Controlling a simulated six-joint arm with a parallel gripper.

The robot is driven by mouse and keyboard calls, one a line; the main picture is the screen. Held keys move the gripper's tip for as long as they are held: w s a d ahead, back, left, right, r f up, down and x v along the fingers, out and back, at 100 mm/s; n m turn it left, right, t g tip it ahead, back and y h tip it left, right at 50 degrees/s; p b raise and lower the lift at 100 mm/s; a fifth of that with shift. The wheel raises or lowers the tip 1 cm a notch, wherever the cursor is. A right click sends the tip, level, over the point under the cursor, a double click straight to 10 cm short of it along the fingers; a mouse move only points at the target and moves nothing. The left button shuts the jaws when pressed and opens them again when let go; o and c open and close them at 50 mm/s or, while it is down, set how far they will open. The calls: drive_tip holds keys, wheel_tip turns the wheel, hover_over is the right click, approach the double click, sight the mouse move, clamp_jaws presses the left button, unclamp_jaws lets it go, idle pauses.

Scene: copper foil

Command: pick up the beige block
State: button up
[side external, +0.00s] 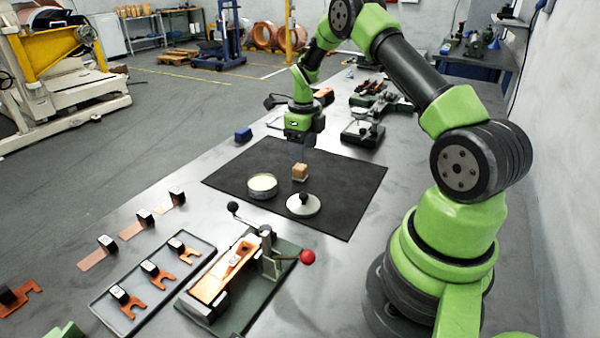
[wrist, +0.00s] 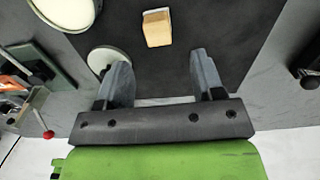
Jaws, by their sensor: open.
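The beige block (side external: 300,172) is a small wooden-looking block standing on the black mat (side external: 350,181). In the wrist view the beige block (wrist: 157,28) lies beyond my fingertips, roughly in line with the gap between them. My gripper (wrist: 162,72) is open, and the space between its two grey fingers is empty. In the side view my gripper (side external: 301,150) hangs above the mat near the block, with its fingers faint. It does not appear to touch the block.
A round pale-filled dish (side external: 262,187) and a white lid with a black knob (side external: 303,205) stand on the mat close to the block. A clamp fixture with a red-knobbed lever (side external: 307,257) sits in front. The mat's right part is clear.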

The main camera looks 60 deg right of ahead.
sight(302, 166)
drive_tip(key=shift+w+f, duration=0.2)
drive_tip(key=shift+f, duration=2.95)
drive_tip(key=c, duration=1)
